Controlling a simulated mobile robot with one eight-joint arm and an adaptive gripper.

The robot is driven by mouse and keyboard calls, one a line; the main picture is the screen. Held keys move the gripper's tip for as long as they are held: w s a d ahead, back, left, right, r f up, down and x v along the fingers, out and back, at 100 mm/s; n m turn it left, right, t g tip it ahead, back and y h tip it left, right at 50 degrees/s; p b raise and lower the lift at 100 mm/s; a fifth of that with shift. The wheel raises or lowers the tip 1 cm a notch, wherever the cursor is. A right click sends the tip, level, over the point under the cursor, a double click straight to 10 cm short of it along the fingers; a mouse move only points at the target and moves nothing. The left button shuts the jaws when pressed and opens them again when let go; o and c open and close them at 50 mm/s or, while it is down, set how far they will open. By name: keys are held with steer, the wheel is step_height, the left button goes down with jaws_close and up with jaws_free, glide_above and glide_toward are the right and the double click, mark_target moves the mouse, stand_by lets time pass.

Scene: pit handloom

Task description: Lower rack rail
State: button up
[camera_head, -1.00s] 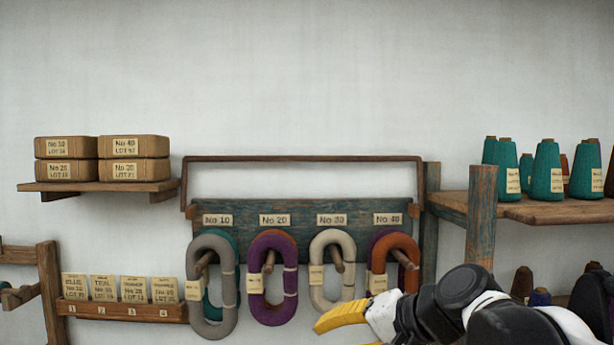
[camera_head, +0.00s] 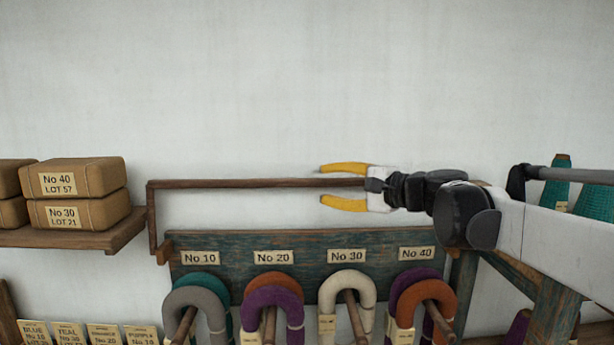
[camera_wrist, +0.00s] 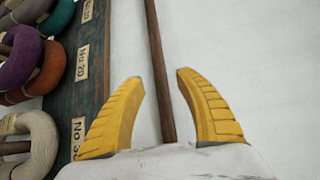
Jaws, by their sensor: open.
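The rack rail (camera_head: 250,184) is a thin brown bar raised above the blue-green rack board (camera_head: 235,240). Its left upright drops to the board's left end; its right part is hidden behind my gripper and arm. My gripper (camera_head: 322,186) is open, with one yellow finger above the rail and one below it in the head view. In the wrist view the rail (camera_wrist: 156,60) runs between the two yellow fingers (camera_wrist: 155,78), with a gap on both sides. Whether the rail lies at finger depth is hard to tell.
Yarn hanks (camera_head: 348,290) in several colours hang on wooden pegs under the labels No 10 to No 40. Boxes (camera_head: 75,192) stand on a shelf at the left. Teal cones (camera_head: 594,202) stand on the right shelf behind my arm. The wall above is clear.

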mark_target(316, 183)
steer(key=p+x, duration=0.1)
steer(key=x, duration=0.3)
steer(key=shift+w+a, duration=0.15)
steer(key=shift+w, duration=0.25)
steer(key=shift+w+a+f, duration=0.1)
steer(key=shift+w+a, duration=0.05)
steer(key=shift+a, duration=0.15)
steer(key=shift+w, duration=0.15)
jaws_close()
